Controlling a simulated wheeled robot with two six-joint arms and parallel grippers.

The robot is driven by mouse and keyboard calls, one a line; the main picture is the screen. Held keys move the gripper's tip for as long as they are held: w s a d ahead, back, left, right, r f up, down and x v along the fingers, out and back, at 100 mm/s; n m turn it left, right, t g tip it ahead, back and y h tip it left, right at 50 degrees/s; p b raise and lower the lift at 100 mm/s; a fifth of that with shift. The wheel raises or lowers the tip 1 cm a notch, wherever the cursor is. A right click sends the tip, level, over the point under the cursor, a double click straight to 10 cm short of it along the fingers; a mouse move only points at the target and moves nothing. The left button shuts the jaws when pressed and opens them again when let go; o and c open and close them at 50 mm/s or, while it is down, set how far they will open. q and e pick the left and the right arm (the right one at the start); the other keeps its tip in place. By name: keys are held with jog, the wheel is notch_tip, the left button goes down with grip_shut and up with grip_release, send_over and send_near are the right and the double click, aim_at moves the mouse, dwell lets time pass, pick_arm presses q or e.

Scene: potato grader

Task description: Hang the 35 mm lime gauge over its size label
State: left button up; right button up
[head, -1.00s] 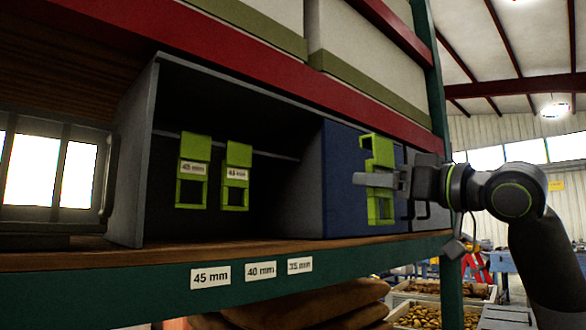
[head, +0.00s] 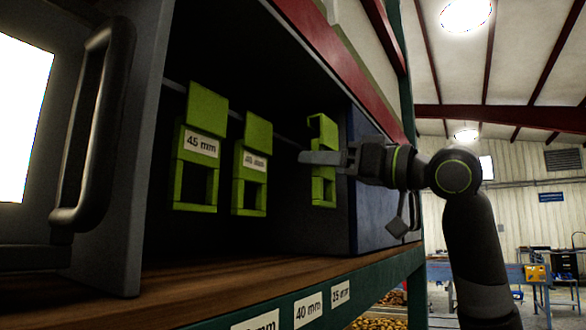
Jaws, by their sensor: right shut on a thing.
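My right gripper (head: 325,158) is shut on a lime gauge (head: 323,190). The gauge is upright, its hooked top above the fingers and its square window below. The fingers hide its middle, so I cannot read its size. It is at the right part of the dark open box, to the right of two hanging lime gauges. I cannot tell whether its hook touches the rail (head: 285,137). The "35 mm" label (head: 341,292) is on the green shelf edge, below and slightly right of the gauge. My left gripper is not in view.
The gauge marked 45 mm (head: 201,145) and another lime gauge (head: 252,162), its marking blurred, hang from the rail. The "40 mm" label (head: 308,309) is on the shelf edge. A blue panel (head: 372,190) closes the right side.

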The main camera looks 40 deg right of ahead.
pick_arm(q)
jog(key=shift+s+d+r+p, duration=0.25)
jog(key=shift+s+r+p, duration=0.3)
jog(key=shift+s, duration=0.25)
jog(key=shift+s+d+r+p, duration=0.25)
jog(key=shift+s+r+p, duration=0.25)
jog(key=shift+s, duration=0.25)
pick_arm(e)
jog(key=w+a+f, duration=0.1)
jog(key=w+a, duration=0.1)
jog(key=w, duration=0.4)
jog(key=shift+w+a+f, duration=0.15)
jog(key=shift+w+a, duration=0.15)
jog(key=shift+a, duration=0.05)
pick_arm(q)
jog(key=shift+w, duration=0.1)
pick_arm(e)
jog(key=o, duration=1)
